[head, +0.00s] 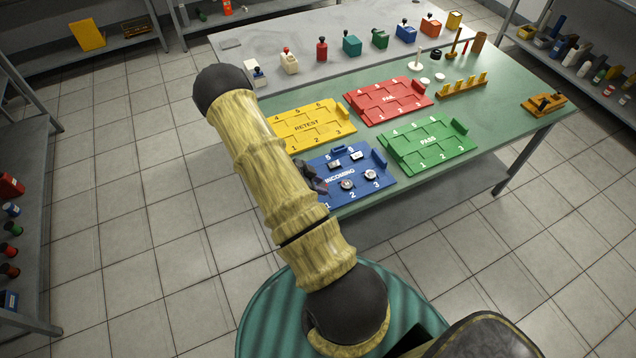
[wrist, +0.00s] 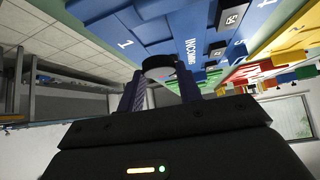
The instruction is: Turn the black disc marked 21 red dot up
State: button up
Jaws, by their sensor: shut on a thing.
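My gripper (wrist: 158,84) is shut on a black disc (wrist: 160,64) in the wrist view, with one dark finger on each side. The number on the disc cannot be read; a tiny reddish spot shows just below it, and I cannot tell whether it is on the disc. The blue INCOMING board (wrist: 150,22) lies beyond the disc. In the head view my gripper (head: 316,178) is at the left edge of the blue board (head: 328,194), partly behind my arm, and the disc cannot be made out there.
Two round silvery parts (head: 347,184) sit at places 2 and 3 of the blue board, with small rectangular parts (head: 334,164) behind. Yellow RETEST (head: 290,122), red FAIL (head: 365,105) and green PASS (head: 405,150) boards surround it. A peg rack (head: 462,88) stands farther back.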

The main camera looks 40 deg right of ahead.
jog(key=shift+f+b, duration=1.15)
jog(key=shift+f, duration=0.8)
jog(key=o, duration=1.1)
jog(key=shift+c, duration=0.2)
jog(key=c, duration=0.5)
notch_tip(320, 180, up, 3)
jog(key=p, duration=0.3)
jog(key=shift+w+a+r, duration=0.1)
jog(key=shift+r, duration=0.05)
jog(key=shift+r+p, duration=0.55)
jog(key=shift+r, duration=0.05)
